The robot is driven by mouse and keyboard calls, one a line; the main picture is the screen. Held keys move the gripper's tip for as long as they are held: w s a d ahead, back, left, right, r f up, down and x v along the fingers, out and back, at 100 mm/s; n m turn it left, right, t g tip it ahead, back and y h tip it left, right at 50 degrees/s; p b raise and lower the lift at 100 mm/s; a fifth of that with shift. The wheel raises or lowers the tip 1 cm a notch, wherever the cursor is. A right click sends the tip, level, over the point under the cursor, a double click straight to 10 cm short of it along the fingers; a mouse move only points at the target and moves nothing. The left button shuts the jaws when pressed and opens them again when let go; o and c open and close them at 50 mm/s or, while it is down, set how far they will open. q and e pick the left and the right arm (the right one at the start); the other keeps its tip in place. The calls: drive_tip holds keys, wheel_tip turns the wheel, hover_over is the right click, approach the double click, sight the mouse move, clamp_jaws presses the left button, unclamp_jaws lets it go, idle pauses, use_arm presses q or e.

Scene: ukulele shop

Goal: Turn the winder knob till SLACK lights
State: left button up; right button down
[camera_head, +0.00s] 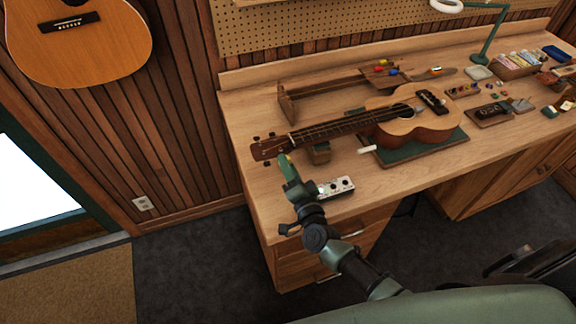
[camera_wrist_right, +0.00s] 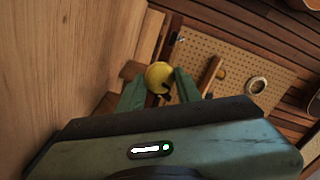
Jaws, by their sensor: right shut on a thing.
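The ukulele (camera_head: 400,122) lies on the bench with its neck pointing left and its headstock (camera_head: 266,149) near the bench's left end. My right gripper (camera_head: 287,166) is at the headstock, shut on the yellow winder knob. A bit of the yellow knob (camera_head: 290,158) shows at the fingertips in the head view. In the right wrist view the round yellow knob (camera_wrist_right: 159,75) sits between the two green fingers (camera_wrist_right: 160,90). My left gripper is out of view.
A green mat (camera_head: 425,152) lies under the ukulele's body and a small wooden block (camera_head: 319,153) under its neck. A wooden rack (camera_head: 288,106) stands behind. Small parts and a green lamp (camera_head: 490,45) fill the right side. The bench's front left is clear.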

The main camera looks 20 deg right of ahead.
drive_tip(key=c, duration=1.3)
unclamp_jaws()
drive_tip(key=shift+f, duration=0.1)
drive_tip(key=shift+o, duration=0.2)
drive_tip(key=s+b, duration=0.1)
drive_tip(key=s, duration=0.5)
drive_tip(key=shift+s+d+f+b, duration=0.1)
drive_tip(key=shift+s+b, duration=0.2)
drive_tip(key=shift+s, duration=0.65)
